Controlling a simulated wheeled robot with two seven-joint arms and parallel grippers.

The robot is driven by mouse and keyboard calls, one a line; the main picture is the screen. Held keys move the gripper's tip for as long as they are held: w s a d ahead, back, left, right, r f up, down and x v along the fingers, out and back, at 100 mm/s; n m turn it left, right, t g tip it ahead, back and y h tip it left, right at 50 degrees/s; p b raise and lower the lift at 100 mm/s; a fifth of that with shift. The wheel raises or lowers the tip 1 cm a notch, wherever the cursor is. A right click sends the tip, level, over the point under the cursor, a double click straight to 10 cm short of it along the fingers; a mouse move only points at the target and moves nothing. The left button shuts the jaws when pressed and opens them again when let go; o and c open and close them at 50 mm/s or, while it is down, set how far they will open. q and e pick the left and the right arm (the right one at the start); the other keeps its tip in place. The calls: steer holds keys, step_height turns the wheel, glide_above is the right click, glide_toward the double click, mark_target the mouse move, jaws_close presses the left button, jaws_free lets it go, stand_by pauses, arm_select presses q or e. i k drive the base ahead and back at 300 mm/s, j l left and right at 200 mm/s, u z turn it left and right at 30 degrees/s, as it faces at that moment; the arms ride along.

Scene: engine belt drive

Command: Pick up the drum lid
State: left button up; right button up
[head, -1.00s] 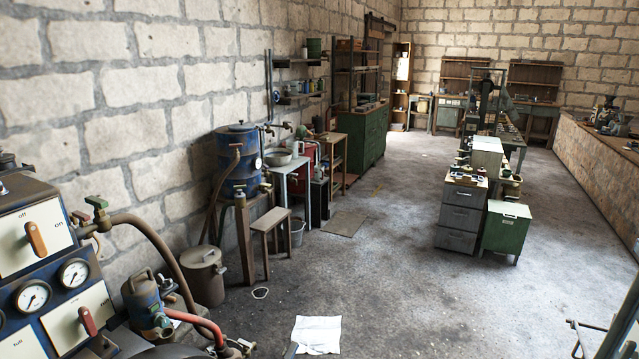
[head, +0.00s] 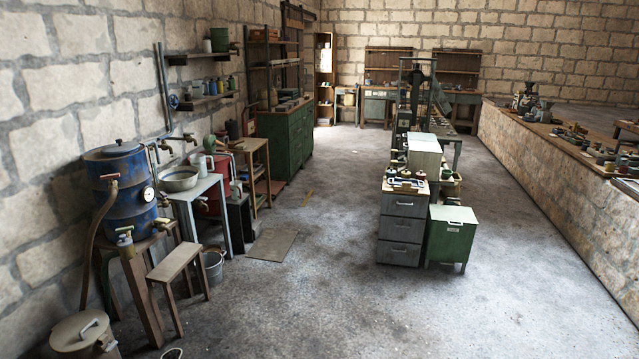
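A blue drum (head: 124,195) stands on a wooden stand at the left wall. Its blue round lid (head: 112,150) lies on top, with a small fitting at its middle. A round gauge sits on the drum's side and a brown hose hangs from it. A brownish lidded can (head: 85,345) with a handle on its lid (head: 80,331) stands on the floor at the lower left, cut off by the picture's edge. Neither of my grippers shows in the head view.
A wooden stool (head: 174,265) stands before the drum, with a metal bucket (head: 213,265) beyond it. A table with a basin (head: 179,179) is right of the drum. Grey drawers (head: 402,225) and a green cabinet (head: 451,236) stand mid-room. The floor (head: 310,310) between is clear.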

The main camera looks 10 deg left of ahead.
mark_target(120, 146)
steer(key=i+l, duration=0.1)
steer(key=i, duration=0.7)
steer(key=i+l+u, duration=0.15)
steer(key=i, duration=0.7)
steer(key=i+j+u, duration=0.25)
steer(key=i+u, duration=0.75)
steer(key=i, duration=0.2)
steer(key=i+l+u, duration=0.25)
steer(key=i+u, duration=0.25)
steer(key=i+j, duration=0.15)
steer(key=i, duration=0.55)
steer(key=i+j, duration=0.15)
steer(key=i, duration=0.6)
